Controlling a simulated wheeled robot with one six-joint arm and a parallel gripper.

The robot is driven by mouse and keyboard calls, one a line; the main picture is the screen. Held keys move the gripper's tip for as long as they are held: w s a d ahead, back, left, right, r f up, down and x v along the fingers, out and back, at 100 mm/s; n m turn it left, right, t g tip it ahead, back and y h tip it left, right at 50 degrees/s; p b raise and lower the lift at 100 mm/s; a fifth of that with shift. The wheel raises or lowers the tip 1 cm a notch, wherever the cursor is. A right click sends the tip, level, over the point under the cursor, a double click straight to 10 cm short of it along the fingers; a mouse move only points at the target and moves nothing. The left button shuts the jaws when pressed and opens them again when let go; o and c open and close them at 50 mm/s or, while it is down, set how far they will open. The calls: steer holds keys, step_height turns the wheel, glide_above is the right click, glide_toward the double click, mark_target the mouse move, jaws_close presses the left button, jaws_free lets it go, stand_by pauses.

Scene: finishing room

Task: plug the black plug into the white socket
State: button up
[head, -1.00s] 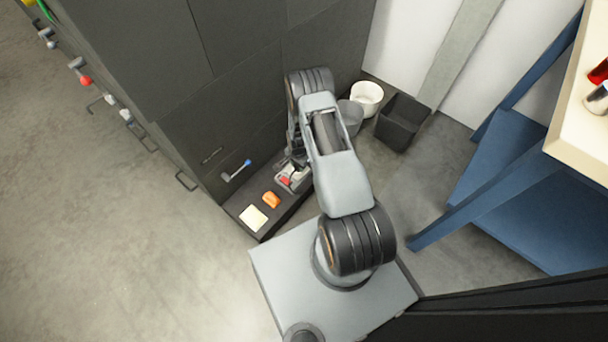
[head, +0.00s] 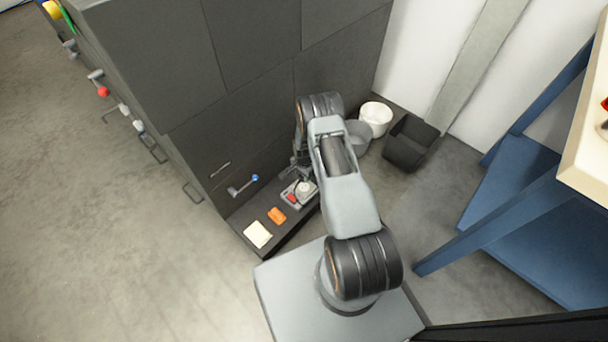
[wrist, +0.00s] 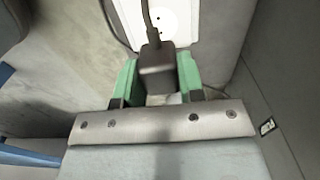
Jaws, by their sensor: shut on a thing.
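The black plug (wrist: 157,70) is between the two green fingers of my gripper (wrist: 157,82) in the wrist view, and the gripper is shut on it. Its dark cord runs up from it. The white socket (wrist: 177,22), a white plate with a round face and small dark holes, lies just beyond the plug at the top of the wrist view. The plug and cord cover part of it; I cannot tell whether they touch. In the head view my arm hides the plug and most of the gripper.
A grey unit (head: 290,199) with red and round white parts sits on the dark ledge below the tall dark cabinet (head: 240,95). An orange object (head: 276,215) and a pale yellow pad (head: 257,234) lie beside it. Bins (head: 376,117) stand behind my arm; a blue frame (head: 500,215) stands right.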

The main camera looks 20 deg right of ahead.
mark_target(304, 187)
steer(key=shift+f+b, duration=1.65)
steer(key=shift+f, duration=1)
steer(key=shift+b, duration=0.5)
stand_by(0.5)
steer(key=shift+f+b, duration=0.55)
steer(key=shift+f, duration=0.05)
steer(key=o, duration=1)
step_height(304, 187, up, 14)
steer(key=p, duration=0.5)
steer(key=shift+p, duration=0.35)
